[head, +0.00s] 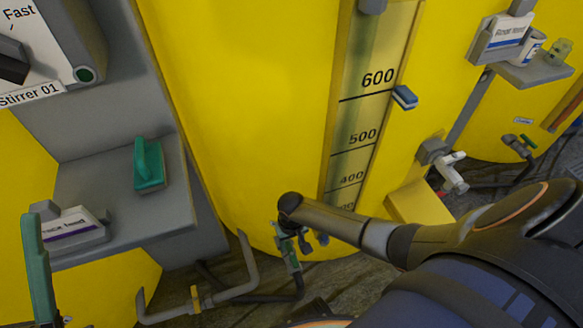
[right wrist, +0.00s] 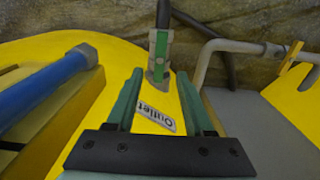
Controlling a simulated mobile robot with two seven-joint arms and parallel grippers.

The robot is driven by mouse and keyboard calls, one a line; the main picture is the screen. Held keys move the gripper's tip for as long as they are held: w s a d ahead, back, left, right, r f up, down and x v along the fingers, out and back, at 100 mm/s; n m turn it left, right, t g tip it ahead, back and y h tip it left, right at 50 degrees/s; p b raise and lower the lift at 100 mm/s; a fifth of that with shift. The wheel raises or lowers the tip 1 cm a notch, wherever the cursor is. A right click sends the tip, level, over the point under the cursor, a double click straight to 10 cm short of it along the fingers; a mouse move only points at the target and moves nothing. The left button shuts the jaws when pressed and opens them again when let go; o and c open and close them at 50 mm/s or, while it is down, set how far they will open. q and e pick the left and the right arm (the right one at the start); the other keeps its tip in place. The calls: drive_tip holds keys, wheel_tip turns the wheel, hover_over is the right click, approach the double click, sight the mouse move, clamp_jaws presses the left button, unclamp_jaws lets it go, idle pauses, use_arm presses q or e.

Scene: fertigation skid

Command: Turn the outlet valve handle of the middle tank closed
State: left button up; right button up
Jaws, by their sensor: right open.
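The middle tank (head: 250,120) is a yellow tank with a level scale. My right gripper (head: 290,250) is low in front of it in the head view, at the end of my arm. In the right wrist view its two green fingers (right wrist: 160,95) are apart with nothing between them. The outlet valve (right wrist: 160,55), grey with a green strip-like handle, is just beyond the fingertips, and the handle looks in line with the pipe. A white "Outlet" label (right wrist: 157,117) lies on the yellow surface between the fingers.
A grey pipe (head: 240,280) with a yellow tag runs low near the outlet. A blue bar (right wrist: 45,85) is left of the fingers in the wrist view. A grey shelf (head: 85,185) holds a green block (head: 149,165). A white tap (head: 452,170) sticks out at right.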

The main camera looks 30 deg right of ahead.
sight(292, 254)
use_arm(q)
drive_tip(key=shift+n, duration=0.5)
drive_tip(key=f+b, duration=0.1)
drive_tip(key=f, duration=0.1)
drive_tip(key=f+b, duration=0.2)
drive_tip(key=shift+w+d+f, duration=0.15)
drive_tip(key=shift+d+f, duration=0.05)
drive_tip(key=shift+f, duration=0.1)
use_arm(e)
wheel_tip(292, 254, down, 6)
drive_tip(key=shift+f, duration=0.25)
clamp_jaws()
